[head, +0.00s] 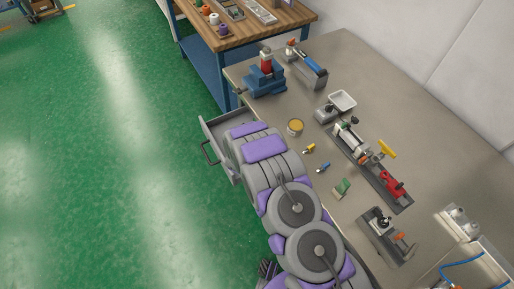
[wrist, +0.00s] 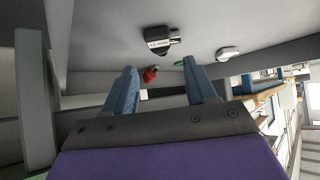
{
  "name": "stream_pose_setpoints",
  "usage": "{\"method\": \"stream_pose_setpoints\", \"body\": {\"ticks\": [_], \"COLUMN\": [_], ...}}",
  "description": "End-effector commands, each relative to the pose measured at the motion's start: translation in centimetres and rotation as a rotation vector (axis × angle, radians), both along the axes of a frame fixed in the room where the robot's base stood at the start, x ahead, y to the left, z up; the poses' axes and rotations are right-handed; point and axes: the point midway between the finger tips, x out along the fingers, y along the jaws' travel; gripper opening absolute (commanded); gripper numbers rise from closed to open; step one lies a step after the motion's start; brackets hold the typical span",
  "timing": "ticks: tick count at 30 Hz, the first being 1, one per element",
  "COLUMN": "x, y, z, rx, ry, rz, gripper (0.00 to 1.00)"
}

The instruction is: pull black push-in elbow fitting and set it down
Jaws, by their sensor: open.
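My gripper (wrist: 161,84) is open, with its two blue fingers apart and nothing visible between their tips. In the wrist view it faces into a grey open drawer (wrist: 100,32). A dark piece with a white label (wrist: 157,40) lies beyond the fingertips, with a small red piece (wrist: 150,75) nearer them; I cannot tell whether either is the elbow fitting. In the head view my arm hides the gripper and part of the drawer (head: 215,128). Small dark parts on the bench, one on the grey block (head: 383,226), are too small to identify.
The drawer also holds a green piece (wrist: 179,63) and a white piece (wrist: 228,53). The green floor at left is clear.

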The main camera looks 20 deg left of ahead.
Motion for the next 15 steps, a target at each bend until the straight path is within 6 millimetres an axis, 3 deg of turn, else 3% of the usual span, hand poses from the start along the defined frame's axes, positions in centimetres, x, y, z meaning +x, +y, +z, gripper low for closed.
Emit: {"method": "stream_pose_setpoints", "body": {"ticks": [15], "x": [-6.8], "y": [-0.4], "z": [6.5], "rx": [0.003], "ry": [-0.001], "rz": [0.006], "gripper": [0.56]}}
